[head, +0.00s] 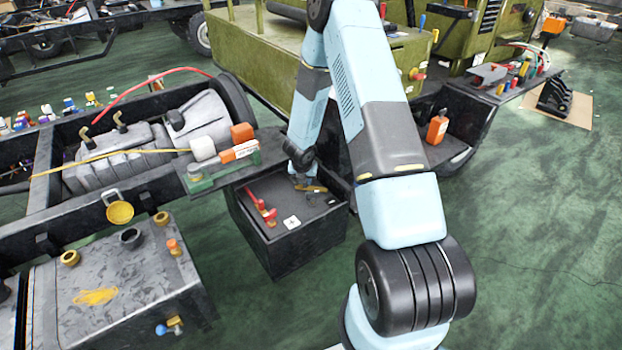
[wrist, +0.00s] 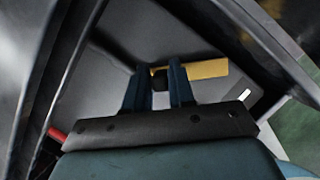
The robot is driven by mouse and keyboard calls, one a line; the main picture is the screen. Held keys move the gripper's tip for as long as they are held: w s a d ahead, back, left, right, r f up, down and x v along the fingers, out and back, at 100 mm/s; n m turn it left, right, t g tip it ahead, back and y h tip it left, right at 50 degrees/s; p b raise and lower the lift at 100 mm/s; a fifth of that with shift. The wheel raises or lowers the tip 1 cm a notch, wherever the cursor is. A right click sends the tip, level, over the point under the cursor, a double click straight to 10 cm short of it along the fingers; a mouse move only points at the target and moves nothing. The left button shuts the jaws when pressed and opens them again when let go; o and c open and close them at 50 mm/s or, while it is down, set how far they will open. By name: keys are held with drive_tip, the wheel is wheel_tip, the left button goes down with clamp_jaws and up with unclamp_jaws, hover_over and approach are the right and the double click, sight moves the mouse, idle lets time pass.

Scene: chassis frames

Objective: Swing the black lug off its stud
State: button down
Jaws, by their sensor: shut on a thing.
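My gripper (head: 306,178) reaches down into the back of an open-topped black box (head: 305,255) beside the chassis rail. In the wrist view, the two dark blue fingers (wrist: 160,76) are closed on a small black piece, which looks like the black lug (wrist: 158,83). A flat brass-coloured bar (wrist: 206,69) runs right from the fingers; it also shows beside the gripper in the head view (head: 314,188). The stud is not clearly visible, so I cannot tell whether the lug is on it.
An orange-and-white block (head: 241,150) stands on the chassis rail left of the box. A grey tank (head: 120,285) is at lower left.

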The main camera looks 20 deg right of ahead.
drive_tip(key=shift+w+a+r, duration=0.1)
drive_tip(key=shift+w, duration=0.1)
drive_tip(key=c, duration=1)
unclamp_jaws()
drive_tip(key=shift+s, duration=0.1)
drive_tip(key=shift+c, duration=0.2)
drive_tip(key=v, duration=1.3)
drive_tip(key=shift+r, duration=0.2)
drive_tip(key=shift+s, duration=0.2)
